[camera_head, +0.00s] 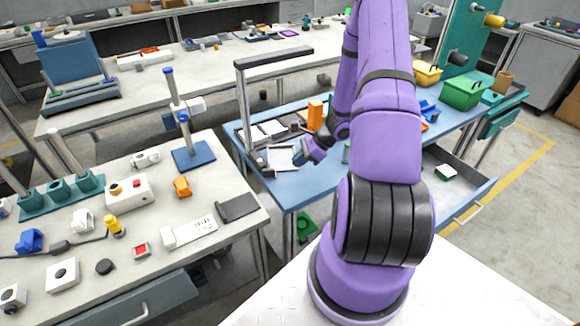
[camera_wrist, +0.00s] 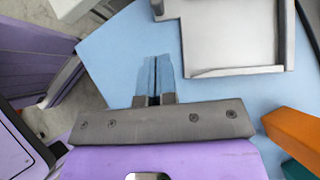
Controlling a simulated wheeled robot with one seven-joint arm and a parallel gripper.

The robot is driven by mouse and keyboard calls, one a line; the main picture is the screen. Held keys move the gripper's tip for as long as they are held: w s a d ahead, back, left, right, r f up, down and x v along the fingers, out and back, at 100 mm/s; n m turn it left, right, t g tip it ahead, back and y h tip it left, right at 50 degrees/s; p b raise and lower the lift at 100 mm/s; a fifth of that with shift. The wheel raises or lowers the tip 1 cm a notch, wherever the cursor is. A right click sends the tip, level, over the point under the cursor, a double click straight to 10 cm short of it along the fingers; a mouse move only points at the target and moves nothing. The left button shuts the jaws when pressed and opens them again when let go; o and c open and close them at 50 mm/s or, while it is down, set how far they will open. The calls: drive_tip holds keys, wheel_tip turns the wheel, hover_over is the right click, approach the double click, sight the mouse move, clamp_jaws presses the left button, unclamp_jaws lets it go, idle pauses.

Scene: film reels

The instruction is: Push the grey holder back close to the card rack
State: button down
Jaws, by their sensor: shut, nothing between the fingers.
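The grey holder (camera_wrist: 232,38), a shallow pale tray with a raised rim, lies flat on the blue table in the wrist view, above and right of my fingertips. In the head view it appears to be the pale tray (camera_head: 282,158) near the table's left front edge. My gripper (camera_wrist: 153,80) is shut and empty, with blue table showing between it and the holder. In the head view my gripper (camera_head: 302,152) is just right of the tray. A row of pale flat pieces in dark frames (camera_head: 270,129) lies behind the tray; I cannot tell whether this is the card rack.
A stand with a dark top bar (camera_head: 275,57) rises at the table's left side. An orange block (camera_head: 316,112) stands behind my gripper; an orange piece (camera_wrist: 296,130) is at the wrist view's right. An open drawer (camera_head: 455,190) sticks out at the right front.

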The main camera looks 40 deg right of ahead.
drive_tip(key=v, duration=0.7)
drive_tip(key=shift+s, duration=0.15)
drive_tip(key=shift+d, duration=0.1)
drive_tip(key=c, duration=1.4)
unclamp_jaws()
drive_tip(key=shift+o, duration=0.2)
drive_tip(key=w+a+n+g+h, duration=0.1)
drive_tip(key=w+a+n+h, duration=0.1)
drive_tip(key=n, duration=0.9)
drive_tip(key=w+a+r+n+g+h, duration=0.1)
drive_tip(key=w+a+n, duration=0.3)
drive_tip(key=n, duration=0.7)
drive_tip(key=w+a+n+g+h, duration=0.3)
drive_tip(key=a+n, duration=0.3)
drive_tip(key=n, duration=0.6)
drive_tip(key=shift+w+a+r+h, duration=0.1)
drive_tip(key=shift+a+r+h, duration=0.1)
drive_tip(key=shift+r+h, duration=0.15)
drive_tip(key=shift+w+a+n+h, duration=0.25)
drive_tip(key=shift+w+a+n, duration=0.15)
drive_tip(key=shift+n, duration=0.4)
